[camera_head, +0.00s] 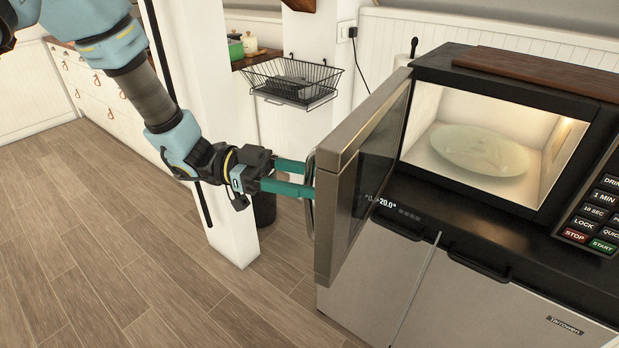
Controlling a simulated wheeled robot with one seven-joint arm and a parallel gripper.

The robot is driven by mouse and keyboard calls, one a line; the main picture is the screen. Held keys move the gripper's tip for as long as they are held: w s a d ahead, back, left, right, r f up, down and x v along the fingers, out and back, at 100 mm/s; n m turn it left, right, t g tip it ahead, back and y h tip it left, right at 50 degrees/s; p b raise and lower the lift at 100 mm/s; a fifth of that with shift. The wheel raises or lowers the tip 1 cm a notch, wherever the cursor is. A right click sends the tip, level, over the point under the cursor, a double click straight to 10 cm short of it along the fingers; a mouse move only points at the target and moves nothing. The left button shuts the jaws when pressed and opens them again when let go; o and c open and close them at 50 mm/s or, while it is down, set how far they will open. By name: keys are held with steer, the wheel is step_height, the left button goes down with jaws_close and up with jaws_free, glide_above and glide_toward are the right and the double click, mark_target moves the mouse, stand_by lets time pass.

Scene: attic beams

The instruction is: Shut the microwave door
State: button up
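The microwave (490,125) stands on a dark counter at the right, its lit inside showing a pale glass plate (480,149). Its door (362,170) is wide open, swung out toward the front left, with a metal handle (309,205) on its outer left side. My gripper (308,178) is at the handle, coming from the left. Its two teal fingers are apart, and their tips meet or overlap the handle. I cannot tell whether they touch it.
A wooden board (545,72) lies on top of the microwave. A black wire rack (292,82) and a white post (200,110) stand behind my arm. Steel cabinet fronts (480,310) are below the counter. The wooden floor (100,240) at the left is clear.

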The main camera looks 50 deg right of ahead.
jaws_close()
stand_by(1.3)
